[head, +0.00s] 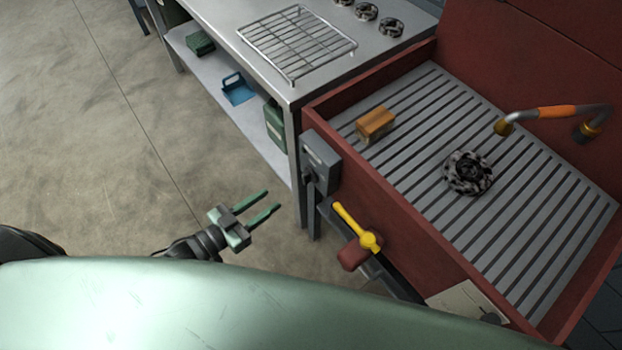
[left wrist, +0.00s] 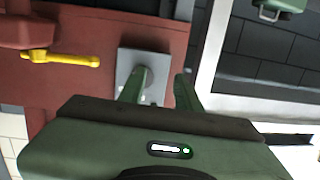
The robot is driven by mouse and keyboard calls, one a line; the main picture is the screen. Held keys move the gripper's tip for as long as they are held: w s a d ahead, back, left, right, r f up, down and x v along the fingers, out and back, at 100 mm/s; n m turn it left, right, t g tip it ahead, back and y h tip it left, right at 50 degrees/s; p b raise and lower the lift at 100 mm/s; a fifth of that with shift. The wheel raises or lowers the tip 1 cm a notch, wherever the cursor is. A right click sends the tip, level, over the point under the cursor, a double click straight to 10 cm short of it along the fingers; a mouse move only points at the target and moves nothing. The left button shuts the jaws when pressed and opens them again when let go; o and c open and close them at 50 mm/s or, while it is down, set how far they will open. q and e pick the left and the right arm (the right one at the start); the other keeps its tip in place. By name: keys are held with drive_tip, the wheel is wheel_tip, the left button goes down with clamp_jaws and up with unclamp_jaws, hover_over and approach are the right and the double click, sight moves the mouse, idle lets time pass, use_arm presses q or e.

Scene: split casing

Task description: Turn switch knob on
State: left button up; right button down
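A grey switch box (head: 322,160) is mounted on the outer wall of the red basin, near its left corner. A dark knob (head: 309,176) sticks out from its front face. My left gripper (head: 273,200) is open and empty, in the air to the left of the box and apart from it. In the left wrist view, the grey box (left wrist: 132,66) shows beyond the green fingers (left wrist: 163,76), partly covered by one finger. The knob is not clear there. My right gripper is not in view.
A yellow valve lever (head: 354,226) projects from the red basin (head: 400,212) right of the box. A steel table (head: 255,65) with a wire rack (head: 298,42) stands behind. A brown block (head: 375,125) and a dark round part (head: 469,173) lie on the slatted surface. Floor at left is clear.

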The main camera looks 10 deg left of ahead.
use_arm(q)
drive_tip(key=h, duration=0.2)
approach(303, 178)
drive_tip(key=x, duration=0.2)
drive_tip(key=shift+m, duration=0.4)
drive_tip(key=x, duration=0.6)
drive_tip(key=shift+w+d+r+p, duration=0.1)
drive_tip(key=shift+w+p, duration=0.1)
drive_tip(key=shift+p, duration=0.15)
clamp_jaws()
